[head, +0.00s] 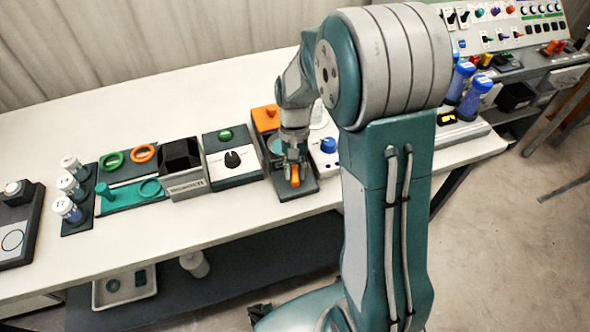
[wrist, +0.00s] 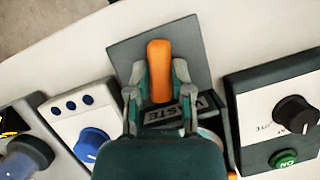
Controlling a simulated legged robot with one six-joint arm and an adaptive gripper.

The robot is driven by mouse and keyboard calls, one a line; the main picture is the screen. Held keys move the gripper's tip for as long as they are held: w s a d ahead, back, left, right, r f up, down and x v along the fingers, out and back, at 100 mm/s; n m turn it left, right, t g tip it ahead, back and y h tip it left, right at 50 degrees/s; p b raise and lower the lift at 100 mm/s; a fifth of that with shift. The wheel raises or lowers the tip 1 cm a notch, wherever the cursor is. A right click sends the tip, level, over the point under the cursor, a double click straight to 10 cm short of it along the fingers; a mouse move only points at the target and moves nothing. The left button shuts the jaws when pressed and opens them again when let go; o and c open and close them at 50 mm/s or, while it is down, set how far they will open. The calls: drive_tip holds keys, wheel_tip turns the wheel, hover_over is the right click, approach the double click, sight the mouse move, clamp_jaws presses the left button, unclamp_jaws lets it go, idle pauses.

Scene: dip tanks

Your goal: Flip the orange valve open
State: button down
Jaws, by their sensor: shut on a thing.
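The orange valve handle (head: 295,178) sits on a dark grey unit on the white bench. In the wrist view the orange valve handle (wrist: 159,70) lies lengthwise over a grey plate (wrist: 197,57). My gripper (head: 293,169) comes down over the handle from above. In the wrist view my gripper (wrist: 159,82) has one finger on each side of the handle, shut on it. A dark label reading "WASTE" (wrist: 165,116) shows just behind the fingers, partly covered by them. The valve's base under the handle is hidden.
A unit with a black knob and green button (head: 233,158) stands left of the valve. A blue-knob unit (head: 328,147) stands close on its right. An orange block (head: 265,116) sits behind it. The bench front (head: 215,225) is clear.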

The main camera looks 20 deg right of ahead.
drive_tip(key=shift+w+n+h, duration=0.2)
drive_tip(key=shift+n+h, duration=0.5)
drive_tip(key=shift+n, duration=0.9)
drive_tip(key=c, duration=0.5)
unclamp_jaws()
drive_tip(key=shift+a, duration=0.1)
drive_tip(key=v, duration=1.2)
drive_tip(key=shift+f, duration=0.1)
